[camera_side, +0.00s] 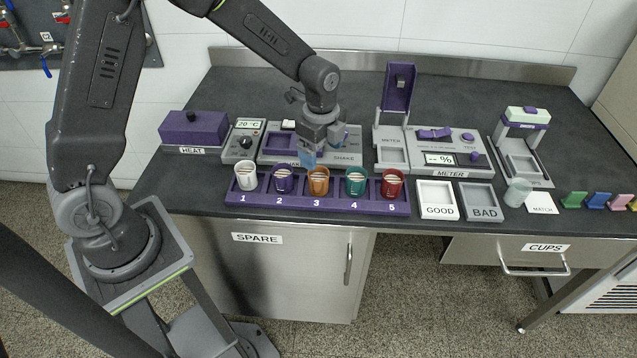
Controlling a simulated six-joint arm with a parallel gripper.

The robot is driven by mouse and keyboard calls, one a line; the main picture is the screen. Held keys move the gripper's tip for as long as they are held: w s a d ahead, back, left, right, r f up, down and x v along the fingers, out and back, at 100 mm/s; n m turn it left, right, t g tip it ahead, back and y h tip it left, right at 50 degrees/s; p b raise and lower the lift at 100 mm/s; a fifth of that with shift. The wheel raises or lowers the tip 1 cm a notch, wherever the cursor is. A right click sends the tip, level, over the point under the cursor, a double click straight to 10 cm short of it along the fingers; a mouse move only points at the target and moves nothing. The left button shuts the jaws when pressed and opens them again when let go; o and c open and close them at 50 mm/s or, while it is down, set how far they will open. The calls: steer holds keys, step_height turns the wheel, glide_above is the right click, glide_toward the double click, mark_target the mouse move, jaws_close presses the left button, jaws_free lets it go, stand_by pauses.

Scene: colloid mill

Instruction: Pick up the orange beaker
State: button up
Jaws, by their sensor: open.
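The orange beaker (318,182) stands upright in slot 3 of the purple rack (264,203), with pale contents showing at its top. My gripper (308,160) is above and slightly behind it, pointing down, with its fingers apart. The fingertips are small in this view and overlap the shake station behind. I see nothing held between them. The gap between the fingertips and the beaker's rim looks small, but I cannot tell whether they touch.
A purple beaker (283,180) and a white beaker (246,177) stand left of the orange one. A green beaker (356,181) and a red beaker (392,183) stand right. The shake station (345,143) is close behind. GOOD (438,212) and BAD (485,214) trays lie right.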

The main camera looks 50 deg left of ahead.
mark_target(319, 173)
steer(key=shift+s+a+f, duration=0.15)
steer(key=shift+f, duration=1.7)
steer(key=shift+s+a+f, duration=0.1)
steer(key=shift+f, duration=1.75)
steer(key=c, duration=1)
steer(key=shift+r, duration=0.1)
